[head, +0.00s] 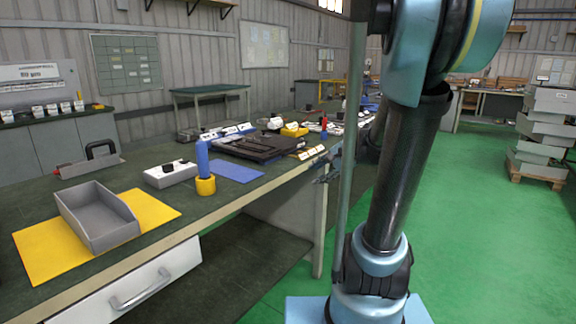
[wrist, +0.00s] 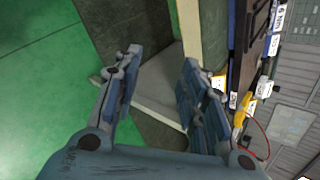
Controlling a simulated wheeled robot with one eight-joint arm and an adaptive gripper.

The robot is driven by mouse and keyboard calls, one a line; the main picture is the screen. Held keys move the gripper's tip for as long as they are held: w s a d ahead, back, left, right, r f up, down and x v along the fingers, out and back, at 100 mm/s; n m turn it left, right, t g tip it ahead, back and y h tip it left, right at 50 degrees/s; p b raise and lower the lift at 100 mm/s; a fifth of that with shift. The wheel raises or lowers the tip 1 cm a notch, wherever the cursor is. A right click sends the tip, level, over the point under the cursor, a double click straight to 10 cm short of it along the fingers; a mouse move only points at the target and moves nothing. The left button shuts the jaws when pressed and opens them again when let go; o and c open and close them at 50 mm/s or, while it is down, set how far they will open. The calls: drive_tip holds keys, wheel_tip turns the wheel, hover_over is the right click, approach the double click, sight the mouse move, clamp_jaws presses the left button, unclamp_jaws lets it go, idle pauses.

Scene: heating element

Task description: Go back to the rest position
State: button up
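My gripper (wrist: 158,78) is open in the wrist view, its two blue-grey fingers apart with nothing held between them. Behind the gap I see a table leg, a pale panel and the green floor. In the head view a small part of my gripper (head: 327,174) shows beside the long workbench (head: 262,189), near its right edge. Most of the gripper there is hidden behind my own arm and a thin upright post.
On the bench are a grey bin (head: 97,217) on a yellow mat (head: 40,250), a blue cylinder in a yellow holder (head: 206,186), a white box (head: 170,174) and a black tray (head: 262,147). Stacked grey crates (head: 545,130) stand at right. Green floor (head: 480,220) is clear.

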drive_tip(key=s+d+f+n+g+h, duration=0.1)
drive_tip(key=s+d+f+n+h, duration=0.1)
drive_tip(key=s, duration=0.5)
drive_tip(key=s+d+f+n+g+h, duration=0.2)
drive_tip(key=s+f+n, duration=0.3)
drive_tip(key=s, duration=0.3)
drive_tip(key=s+d+f+n+g+h, duration=0.1)
drive_tip(key=s+d+f+n+h, duration=0.2)
drive_tip(key=s+n, duration=0.3)
drive_tip(key=shift+s+d+f, duration=0.2)
drive_tip(key=shift+s+d, duration=0.1)
drive_tip(key=shift+s, duration=0.95)
drive_tip(key=shift+w+f, duration=0.2)
drive_tip(key=shift+w, duration=0.2)
drive_tip(key=shift+a, duration=0.1)
